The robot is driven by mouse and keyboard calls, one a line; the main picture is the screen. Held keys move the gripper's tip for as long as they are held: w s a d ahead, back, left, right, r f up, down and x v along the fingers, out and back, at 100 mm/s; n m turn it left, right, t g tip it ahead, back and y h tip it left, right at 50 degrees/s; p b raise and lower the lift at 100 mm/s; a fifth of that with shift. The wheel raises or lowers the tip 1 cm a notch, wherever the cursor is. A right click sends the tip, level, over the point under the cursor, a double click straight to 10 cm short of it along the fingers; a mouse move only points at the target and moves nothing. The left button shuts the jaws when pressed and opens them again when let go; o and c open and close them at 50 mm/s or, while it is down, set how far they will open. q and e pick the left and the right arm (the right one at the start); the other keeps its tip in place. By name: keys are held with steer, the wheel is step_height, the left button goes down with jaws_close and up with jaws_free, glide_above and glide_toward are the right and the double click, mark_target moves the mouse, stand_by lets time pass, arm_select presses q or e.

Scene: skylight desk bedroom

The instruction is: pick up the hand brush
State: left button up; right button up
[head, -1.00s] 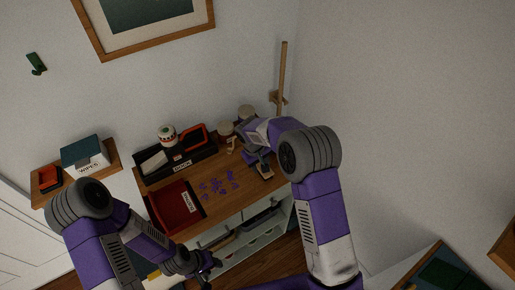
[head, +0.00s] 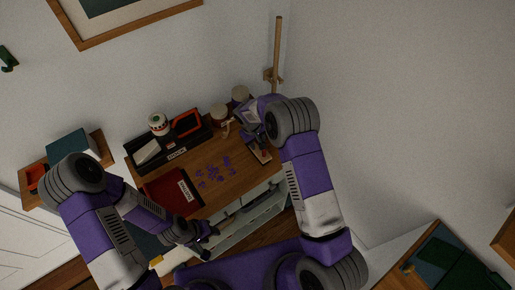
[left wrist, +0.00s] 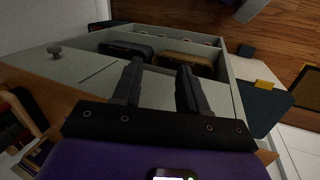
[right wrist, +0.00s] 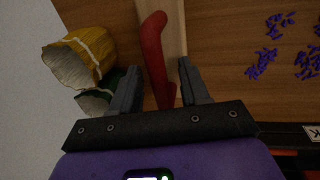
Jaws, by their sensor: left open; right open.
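What looks like the hand brush lies on the desk under my right gripper. In the right wrist view its red curved handle (right wrist: 153,50) lies beside or over a pale wooden strip (right wrist: 174,30). The handle's lower end reaches between the open fingers of my right gripper (right wrist: 158,85), with no grip visible. In the head view my right arm partly hides this spot, and a pale piece (head: 263,157) shows beside the fingers. My left gripper (head: 207,241) is open and empty in front of the desk; in the left wrist view (left wrist: 158,75) it faces an open drawer.
Purple bits (head: 215,172) are scattered on the desk (head: 232,182). A red dustpan-like tray (head: 165,190) and a black labelled tray (head: 145,165) stand left. Yellow (right wrist: 95,50) and green containers stand close beside my right gripper. The drawer (left wrist: 235,85) holds dark and brown items.

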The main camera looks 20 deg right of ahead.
jaws_close()
stand_by(0.4)
